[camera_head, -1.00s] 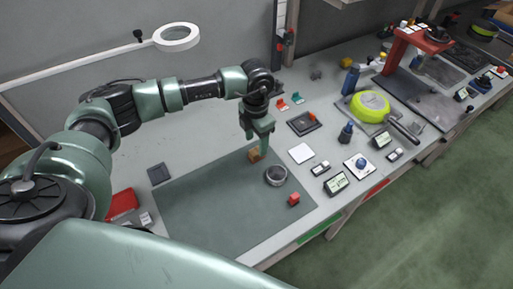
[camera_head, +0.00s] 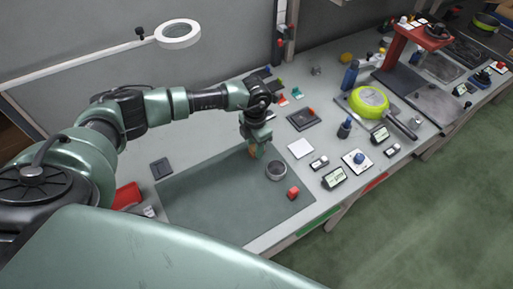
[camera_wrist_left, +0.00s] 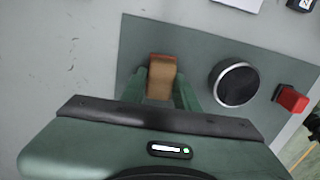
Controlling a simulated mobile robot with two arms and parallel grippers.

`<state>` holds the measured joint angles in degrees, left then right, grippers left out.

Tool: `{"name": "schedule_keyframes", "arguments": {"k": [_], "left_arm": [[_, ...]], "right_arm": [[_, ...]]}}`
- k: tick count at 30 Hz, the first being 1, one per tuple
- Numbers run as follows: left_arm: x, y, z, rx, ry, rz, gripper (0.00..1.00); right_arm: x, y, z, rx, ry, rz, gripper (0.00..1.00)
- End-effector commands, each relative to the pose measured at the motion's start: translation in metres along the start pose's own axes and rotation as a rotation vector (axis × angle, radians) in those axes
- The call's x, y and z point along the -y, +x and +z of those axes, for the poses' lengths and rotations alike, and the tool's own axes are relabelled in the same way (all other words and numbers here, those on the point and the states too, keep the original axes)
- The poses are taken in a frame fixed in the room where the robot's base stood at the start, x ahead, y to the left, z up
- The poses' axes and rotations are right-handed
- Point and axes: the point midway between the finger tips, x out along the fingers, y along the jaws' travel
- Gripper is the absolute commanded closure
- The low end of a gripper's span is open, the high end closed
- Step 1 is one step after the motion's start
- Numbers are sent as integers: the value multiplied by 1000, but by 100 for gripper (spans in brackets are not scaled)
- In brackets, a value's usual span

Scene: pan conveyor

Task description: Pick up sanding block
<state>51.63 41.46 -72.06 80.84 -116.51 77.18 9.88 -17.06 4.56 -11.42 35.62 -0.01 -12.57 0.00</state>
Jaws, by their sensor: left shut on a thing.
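The sanding block (camera_wrist_left: 161,80) is a tan block with a reddish-orange edge. In the left wrist view it sits between the two green fingers of my left gripper (camera_wrist_left: 161,86), which are shut on it. In the head view my left gripper (camera_head: 255,149) points down over the far edge of the dark green mat (camera_head: 215,205), and a bit of the block (camera_head: 253,153) shows at its fingertips. I cannot tell whether the block still touches the mat. My right gripper is not in view.
A round dark-topped metal tin (camera_head: 276,170) stands close to the right of the gripper. A white square (camera_head: 300,148) and a black plate (camera_head: 304,119) lie beyond. The mat's left half is clear.

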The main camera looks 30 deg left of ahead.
Motion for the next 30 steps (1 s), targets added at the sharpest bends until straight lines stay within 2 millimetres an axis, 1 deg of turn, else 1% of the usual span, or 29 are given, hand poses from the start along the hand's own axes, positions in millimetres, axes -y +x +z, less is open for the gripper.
{"name": "schedule_keyframes", "arguments": {"k": [5,8,11,14,17,24,27,30], "left_arm": [[0,-2,0,1,0,0,100],[-1,-6,1,1,0,0,100],[0,-16,1,4,1,0,100],[-1,-32,1,5,0,3,100],[-1,-56,2,7,2,3,100],[-1,-126,2,7,0,4,100],[-1,-152,1,6,0,3,100],[0,-172,1,5,1,2,100]], "right_arm": [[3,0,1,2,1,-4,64],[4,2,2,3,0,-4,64],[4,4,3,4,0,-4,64],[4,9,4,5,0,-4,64],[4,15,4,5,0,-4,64],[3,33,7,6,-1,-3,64],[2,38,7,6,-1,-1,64],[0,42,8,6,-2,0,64]]}}
